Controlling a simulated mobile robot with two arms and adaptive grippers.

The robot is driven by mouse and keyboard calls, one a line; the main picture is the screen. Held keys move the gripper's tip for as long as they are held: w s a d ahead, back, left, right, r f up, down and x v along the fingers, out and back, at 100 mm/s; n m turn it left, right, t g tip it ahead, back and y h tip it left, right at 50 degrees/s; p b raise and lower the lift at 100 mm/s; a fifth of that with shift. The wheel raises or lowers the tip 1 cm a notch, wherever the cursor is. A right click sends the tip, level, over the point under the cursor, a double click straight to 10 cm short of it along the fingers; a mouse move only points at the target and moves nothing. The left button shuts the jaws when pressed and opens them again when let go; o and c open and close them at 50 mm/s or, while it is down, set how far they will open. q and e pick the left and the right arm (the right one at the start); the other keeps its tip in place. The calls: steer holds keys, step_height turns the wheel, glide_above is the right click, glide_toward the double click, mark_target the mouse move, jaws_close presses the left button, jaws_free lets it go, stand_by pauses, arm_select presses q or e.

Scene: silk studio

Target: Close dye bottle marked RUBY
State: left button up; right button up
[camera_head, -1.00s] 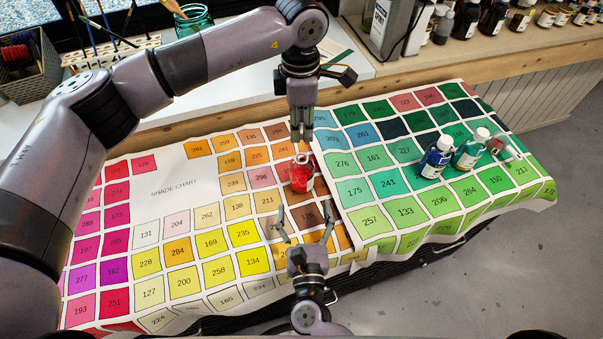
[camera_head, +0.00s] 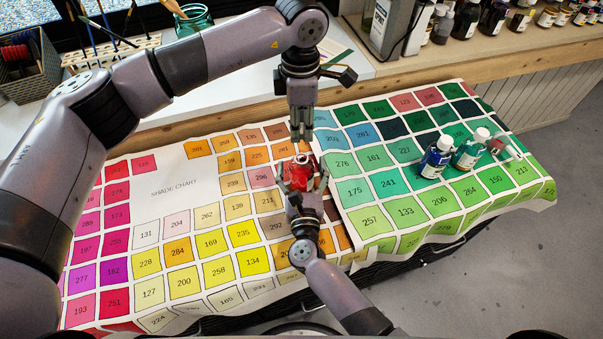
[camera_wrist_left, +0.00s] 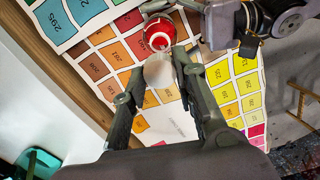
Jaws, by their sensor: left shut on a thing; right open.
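The red dye bottle (camera_head: 301,175) stands upright on the shade chart in the head view. Its mouth shows as a pale ring around red in the left wrist view (camera_wrist_left: 159,40); its label cannot be read. My left gripper (camera_head: 301,136) points down above the bottle, shut on a small whitish cap (camera_wrist_left: 158,70), seen between the fingertips in the left wrist view. The cap is apart from the bottle. My right gripper (camera_head: 302,186) is open, with one finger on each side of the bottle; whether they touch it cannot be told.
A brush rack (camera_head: 110,52) and a glass jar (camera_head: 194,20) are at the back left. The chart's left part is clear.

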steer(key=shift+c, duration=0.3)
jaws_close()
stand_by(0.7)
